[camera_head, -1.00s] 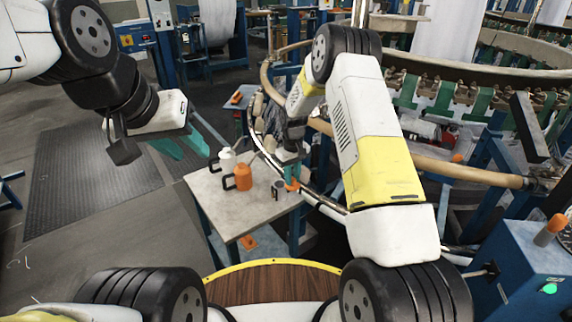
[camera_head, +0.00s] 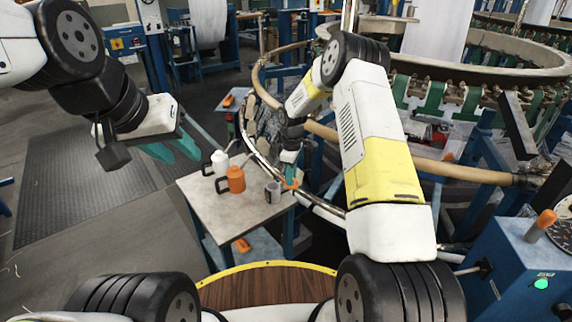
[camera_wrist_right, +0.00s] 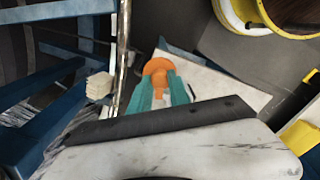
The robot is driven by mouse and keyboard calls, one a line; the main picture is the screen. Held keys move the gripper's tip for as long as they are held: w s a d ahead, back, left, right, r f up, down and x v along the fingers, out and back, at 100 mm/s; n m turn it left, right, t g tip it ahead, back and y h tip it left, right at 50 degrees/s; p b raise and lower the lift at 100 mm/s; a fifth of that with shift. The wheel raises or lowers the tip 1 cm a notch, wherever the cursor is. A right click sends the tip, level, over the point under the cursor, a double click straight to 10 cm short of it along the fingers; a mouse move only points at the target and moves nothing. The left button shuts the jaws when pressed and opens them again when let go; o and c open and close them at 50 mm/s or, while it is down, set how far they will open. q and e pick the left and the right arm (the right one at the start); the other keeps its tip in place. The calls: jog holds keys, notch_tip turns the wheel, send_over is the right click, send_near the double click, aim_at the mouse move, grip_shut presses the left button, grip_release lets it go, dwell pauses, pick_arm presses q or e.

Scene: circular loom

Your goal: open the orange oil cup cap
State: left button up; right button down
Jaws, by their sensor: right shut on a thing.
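The orange cap (camera_head: 290,184) shows beside the table's right edge, by the loom's metal tube. My right gripper (camera_head: 291,171) points down at it. In the right wrist view the orange cap (camera_wrist_right: 158,67) has a round, wide top and sits between the two teal fingertips of my right gripper (camera_wrist_right: 160,92), which are shut on it. What lies under the cap is hidden by the fingers, so I cannot tell whether it is still joined to its cup. My left gripper (camera_head: 172,151) is open and empty, in the air left of the table.
An orange object (camera_head: 242,245) lies below. The loom's curved wooden rail (camera_head: 440,167) is behind my right arm. The floor at left is clear.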

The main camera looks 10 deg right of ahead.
jog(key=shift+w+r, duration=0.1)
dwell(0.3)
jog(key=c, duration=1.2)
grip_release()
notch_tip(320, 180, up, 8)
jog(key=shift+f, duration=0.15)
